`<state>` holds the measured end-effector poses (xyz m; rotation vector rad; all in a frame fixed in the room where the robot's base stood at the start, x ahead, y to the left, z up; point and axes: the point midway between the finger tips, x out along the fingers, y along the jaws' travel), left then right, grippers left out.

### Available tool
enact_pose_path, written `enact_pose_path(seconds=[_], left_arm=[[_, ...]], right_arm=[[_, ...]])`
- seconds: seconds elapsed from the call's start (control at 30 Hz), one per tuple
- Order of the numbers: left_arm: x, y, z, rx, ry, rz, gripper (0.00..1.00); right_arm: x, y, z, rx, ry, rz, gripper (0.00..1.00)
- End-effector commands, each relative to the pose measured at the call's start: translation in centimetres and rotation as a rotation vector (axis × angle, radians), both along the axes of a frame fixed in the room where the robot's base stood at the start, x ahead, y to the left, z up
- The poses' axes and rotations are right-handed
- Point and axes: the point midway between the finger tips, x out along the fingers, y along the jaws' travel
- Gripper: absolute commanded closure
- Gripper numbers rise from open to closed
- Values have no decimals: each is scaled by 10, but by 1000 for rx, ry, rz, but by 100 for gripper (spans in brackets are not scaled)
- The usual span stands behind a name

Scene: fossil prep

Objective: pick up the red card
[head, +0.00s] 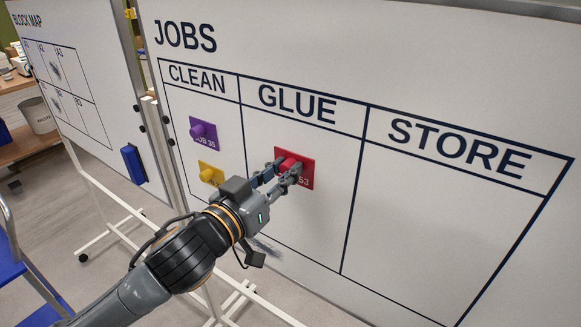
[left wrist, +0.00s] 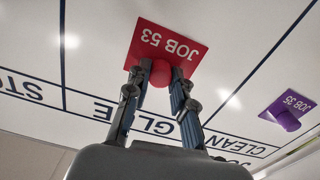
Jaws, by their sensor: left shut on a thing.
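The red card (head: 308,168) is on the whiteboard in the GLUE column, and in the left wrist view it reads JOB 53 (left wrist: 178,42). It has a round red knob (left wrist: 160,73) on its face. My left gripper (head: 281,175) is at the card, with its two fingers on either side of the knob, shut on it. The left wrist view shows the fingertips (left wrist: 157,77) against the knob's sides. The card looks flat against the board or very near it; I cannot tell which. My right gripper is in neither view.
A purple card (head: 203,132) and a yellow card (head: 210,174) with knobs sit in the CLEAN column, the yellow one close to my left arm. The STORE column (head: 430,210) is bare. A second board (head: 75,90) stands at the left with a blue eraser-like block (head: 134,164).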

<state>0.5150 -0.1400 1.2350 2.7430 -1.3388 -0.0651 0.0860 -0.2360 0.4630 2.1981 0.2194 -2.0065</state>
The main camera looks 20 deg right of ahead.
Motion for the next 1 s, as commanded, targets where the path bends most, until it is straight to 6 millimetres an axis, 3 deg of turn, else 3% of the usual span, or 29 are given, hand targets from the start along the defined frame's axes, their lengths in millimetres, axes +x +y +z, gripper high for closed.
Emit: enact_pose_path(seconds=[0.3,0.73,1.0], left_arm=[[-2,3,7,-1,-3,-1,100],[-3,3,72,-2,-6,-1,100],[-41,54,66,0,-4,1,100]], right_arm=[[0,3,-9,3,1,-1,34],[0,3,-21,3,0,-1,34],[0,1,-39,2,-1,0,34]])
